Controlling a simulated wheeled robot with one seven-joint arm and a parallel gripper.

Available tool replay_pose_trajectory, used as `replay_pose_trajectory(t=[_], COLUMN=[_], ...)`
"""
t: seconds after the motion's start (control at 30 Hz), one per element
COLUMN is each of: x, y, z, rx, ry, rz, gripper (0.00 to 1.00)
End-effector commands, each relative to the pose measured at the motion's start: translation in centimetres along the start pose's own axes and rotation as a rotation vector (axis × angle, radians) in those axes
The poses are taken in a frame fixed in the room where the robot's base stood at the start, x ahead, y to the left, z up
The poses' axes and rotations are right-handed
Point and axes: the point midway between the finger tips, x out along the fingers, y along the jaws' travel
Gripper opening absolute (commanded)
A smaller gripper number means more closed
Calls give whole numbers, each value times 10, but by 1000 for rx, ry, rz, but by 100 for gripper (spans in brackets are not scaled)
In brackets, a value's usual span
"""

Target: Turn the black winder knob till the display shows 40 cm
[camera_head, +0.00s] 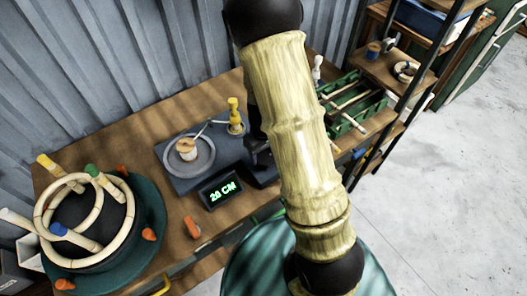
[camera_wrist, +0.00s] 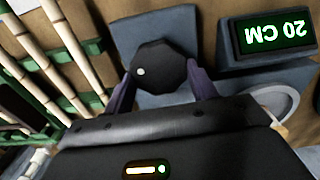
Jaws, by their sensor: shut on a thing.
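The black winder knob (camera_wrist: 158,68) shows in the wrist view as a dark many-sided disc with a white dot near its left side. My gripper (camera_wrist: 160,88) is shut on the knob, one finger on each side of it. The display (camera_wrist: 272,32) shows 20 CM, upside down in the wrist view. In the head view the display (camera_head: 222,189) also reads 20 CM in green digits. There my arm covers most of the knob and the gripper.
A round grey plate (camera_head: 188,156) with a small pale spool stands left of the knob. A yellow-topped post (camera_head: 235,118) is behind. A dark green round form (camera_head: 148,222) with pale rings sits at left. A green rack (camera_head: 352,104) of sticks lies at right.

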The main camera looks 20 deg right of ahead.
Motion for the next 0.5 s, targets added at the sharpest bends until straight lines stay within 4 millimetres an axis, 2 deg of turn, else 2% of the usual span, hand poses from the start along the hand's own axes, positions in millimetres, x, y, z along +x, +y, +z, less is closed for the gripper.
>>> replay_pose_trajectory(t=[0.27, 0.5], x=[-1, -2], y=[0, 1], z=[0, -1], rx=[68, 215], ry=[1, 2], rz=[0, 0], gripper=[34, 34])
